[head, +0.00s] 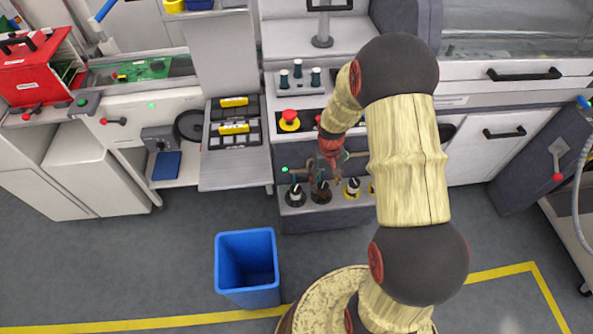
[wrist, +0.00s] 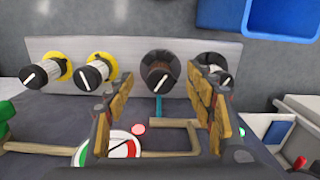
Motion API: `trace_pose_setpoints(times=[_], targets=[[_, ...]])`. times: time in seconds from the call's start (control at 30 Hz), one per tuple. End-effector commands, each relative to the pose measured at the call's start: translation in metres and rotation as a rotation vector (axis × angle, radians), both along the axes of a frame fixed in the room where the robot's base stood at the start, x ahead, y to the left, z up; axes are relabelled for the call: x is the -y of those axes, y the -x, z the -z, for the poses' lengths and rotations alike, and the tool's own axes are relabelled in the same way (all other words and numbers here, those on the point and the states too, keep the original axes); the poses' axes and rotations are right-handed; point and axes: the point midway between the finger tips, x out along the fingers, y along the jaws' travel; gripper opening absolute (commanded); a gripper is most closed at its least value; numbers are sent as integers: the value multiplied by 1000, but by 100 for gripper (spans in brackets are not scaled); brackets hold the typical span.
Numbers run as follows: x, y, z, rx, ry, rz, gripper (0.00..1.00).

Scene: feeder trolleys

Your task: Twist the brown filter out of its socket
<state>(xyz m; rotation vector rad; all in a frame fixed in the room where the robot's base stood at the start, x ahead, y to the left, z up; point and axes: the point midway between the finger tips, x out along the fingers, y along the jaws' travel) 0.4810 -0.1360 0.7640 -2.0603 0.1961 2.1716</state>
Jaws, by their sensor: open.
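The brown filter (head: 321,192) sits in the row of sockets on the low ledge at the front of the machine in the head view. In the wrist view the brown filter (wrist: 160,72) is a dark round knob with a white mark line, upright in its dark socket. My gripper (head: 325,174) is just above it. In the wrist view my gripper (wrist: 161,82) is open, with one finger on each side of the brown filter in the picture. The fingers look apart from it; whether either touches it I cannot tell.
A black-and-white filter (wrist: 213,63) is close beside the right finger, partly hidden by it. A yellow-ringed filter (wrist: 95,72) stands left of the left finger, another farther left. A blue bin (head: 247,266) stands on the floor. A red emergency button (head: 289,116) is above the ledge.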

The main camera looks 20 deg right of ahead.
Motion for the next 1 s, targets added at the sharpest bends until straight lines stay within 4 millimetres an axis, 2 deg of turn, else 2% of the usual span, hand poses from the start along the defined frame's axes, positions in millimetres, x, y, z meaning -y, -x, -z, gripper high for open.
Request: trace_pose_setpoints(times=[0.1,0.27,0.47,0.73,0.83,1.0], targets=[[5,-14,-3,38,12,-11,54],[5,-16,3,48,14,-23,54],[5,-15,25,47,14,-23,54],[5,-15,65,47,14,-22,54],[5,-16,73,48,14,-22,54],[5,-16,75,49,15,-22,54]])
